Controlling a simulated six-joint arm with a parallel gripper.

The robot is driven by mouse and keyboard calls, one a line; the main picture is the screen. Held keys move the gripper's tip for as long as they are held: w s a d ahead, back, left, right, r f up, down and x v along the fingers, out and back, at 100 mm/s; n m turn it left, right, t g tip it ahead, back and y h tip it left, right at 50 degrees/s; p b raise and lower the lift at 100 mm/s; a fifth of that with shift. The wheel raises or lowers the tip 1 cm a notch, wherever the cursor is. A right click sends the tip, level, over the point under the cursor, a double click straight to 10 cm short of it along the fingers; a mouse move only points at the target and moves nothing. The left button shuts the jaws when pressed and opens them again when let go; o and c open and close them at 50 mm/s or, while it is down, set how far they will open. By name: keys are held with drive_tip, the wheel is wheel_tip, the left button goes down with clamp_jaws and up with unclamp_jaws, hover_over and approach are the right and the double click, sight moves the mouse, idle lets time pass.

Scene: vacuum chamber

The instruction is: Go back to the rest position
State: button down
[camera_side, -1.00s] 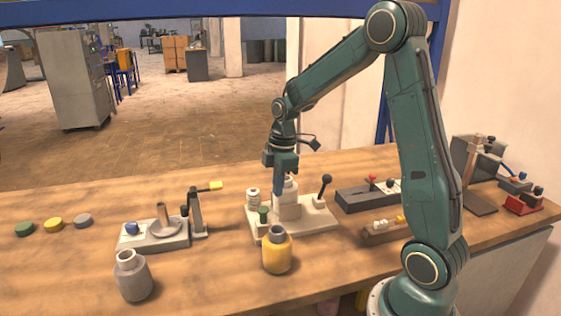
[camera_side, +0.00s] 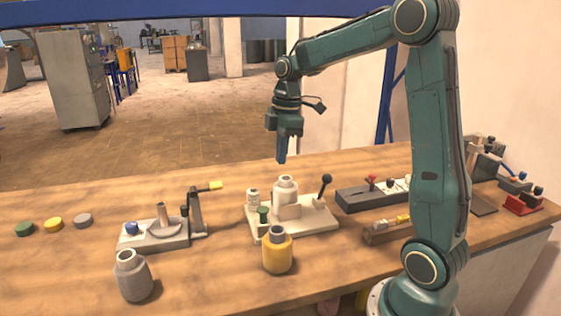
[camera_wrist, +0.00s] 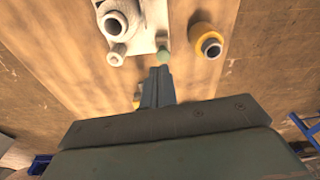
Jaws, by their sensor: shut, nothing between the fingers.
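My gripper (camera_side: 281,157) is shut and empty. It hangs pointing down in the air above the white vacuum chamber fixture (camera_side: 318,223) in the side view, apart from it. The fixture carries a pale cylindrical chamber (camera_side: 286,190), a black-knobbed lever (camera_side: 325,184), a small white stack (camera_side: 252,199) and a green-topped post (camera_side: 263,216). In the wrist view, my shut fingers (camera_wrist: 160,72) show at the centre, with the pale chamber (camera_wrist: 119,22) at upper left and the green knob (camera_wrist: 164,57) just beyond the fingertips.
A yellow bottle (camera_side: 277,254) stands in front of the fixture and a grey bottle (camera_side: 134,279) at front left. Several coloured caps (camera_side: 53,224) lie far left. A dark block (camera_side: 365,198) is on the right.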

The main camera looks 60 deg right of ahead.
idle(0.5)
drive_tip(key=s+a+r+m+t+h, duration=0.1)
drive_tip(key=s+a+r+m, duration=0.15)
drive_tip(key=s+a, duration=0.2)
drive_tip(key=s+a+r+m+t, duration=0.1)
drive_tip(key=s+a+r+m, duration=0.1)
drive_tip(key=s+a+r, duration=0.3)
drive_tip(key=s+a+f+m+t, duration=0.2)
drive_tip(key=s+a+f+m, duration=0.2)
drive_tip(key=s, duration=0.5)
drive_tip(key=shift+s+a+m+t, duration=0.25)
drive_tip(key=shift+a+m+t, duration=0.15)
drive_tip(key=shift+a+m, duration=0.45)
